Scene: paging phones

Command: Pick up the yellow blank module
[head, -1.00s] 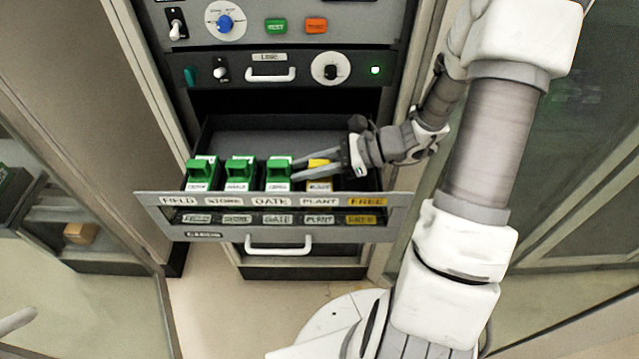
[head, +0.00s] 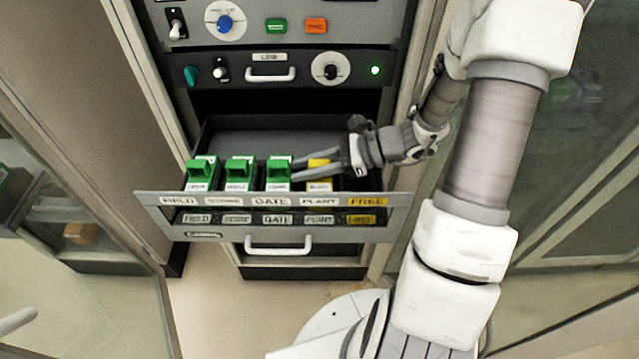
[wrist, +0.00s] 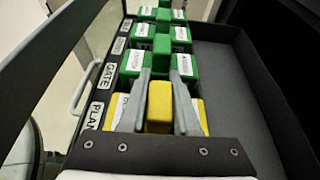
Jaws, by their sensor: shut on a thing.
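The yellow blank module (head: 319,182) sits in the open drawer (head: 174,202), behind the PLANT label, at the right end of the row of modules. In the wrist view the yellow module (wrist: 159,103) has a raised yellow grip, with its yellow and white body below. My gripper (head: 308,170) reaches in from the right. In the wrist view my gripper (wrist: 161,95) has one finger on each side of the raised grip and is shut on it. The module still appears to be down in its place in the row.
Several green modules stand left of the yellow one, the nearest (head: 278,173) behind the GATE label. The slot behind the FREE label (head: 367,202) looks empty. The drawer's back is bare. A panel with knobs and a handle (head: 271,76) is above.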

